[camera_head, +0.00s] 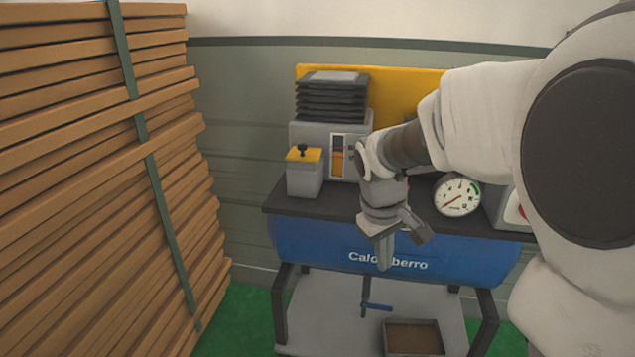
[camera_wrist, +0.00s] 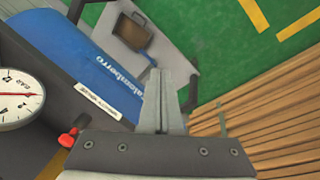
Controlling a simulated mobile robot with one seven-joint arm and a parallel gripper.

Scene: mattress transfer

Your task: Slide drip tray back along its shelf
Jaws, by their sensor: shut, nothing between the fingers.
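The drip tray (camera_head: 413,322) is a shallow grey rectangular tray with a brown inside. It sits on the low grey shelf (camera_head: 325,310) under the blue machine, toward the shelf's right side in the head view. It also shows in the wrist view (camera_wrist: 133,31), on the same shelf (camera_wrist: 175,35). My gripper (camera_head: 386,265) is shut and empty. It hangs in front of the blue tank, above the tray and apart from it. In the wrist view its closed fingers (camera_wrist: 160,75) point toward the shelf. Nothing hides the tray in the wrist view.
The blue tank (camera_head: 310,245) with its dark top stands above the shelf on dark legs. A blue-handled valve (camera_head: 376,306) hangs below it, left of the tray. A round gauge (camera_head: 457,196) is on the top. Stacked wooden boards (camera_head: 90,190) fill the left. Green floor (camera_head: 240,325) lies between.

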